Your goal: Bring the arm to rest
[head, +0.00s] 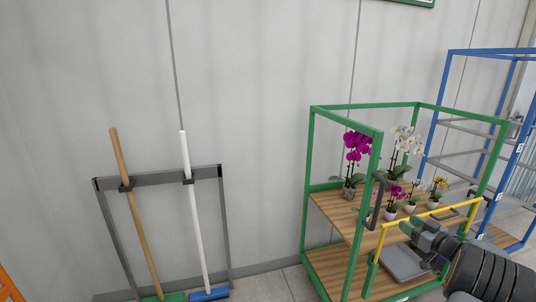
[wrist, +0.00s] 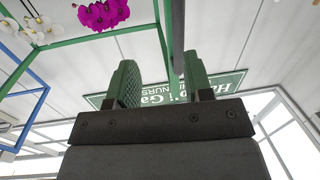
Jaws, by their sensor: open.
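My gripper (head: 412,228) is at the lower right of the head view, by the yellow bar on the front of the green-framed cart. In the wrist view my gripper (wrist: 160,78) shows two green-padded fingers apart, with nothing held between them. A dark grey bar (wrist: 178,28) shows beyond the fingers, close to the right one; I cannot tell whether they touch. My arm (head: 490,270) reaches in from the lower right corner.
The green cart (head: 313,150) has wooden shelves with several potted orchids, a magenta one (head: 357,145) among them. A grey flat object (head: 403,262) lies below my gripper. A blue rack (head: 440,105) stands right. A broom (head: 135,210) and a white-handled one (head: 193,215) lean left.

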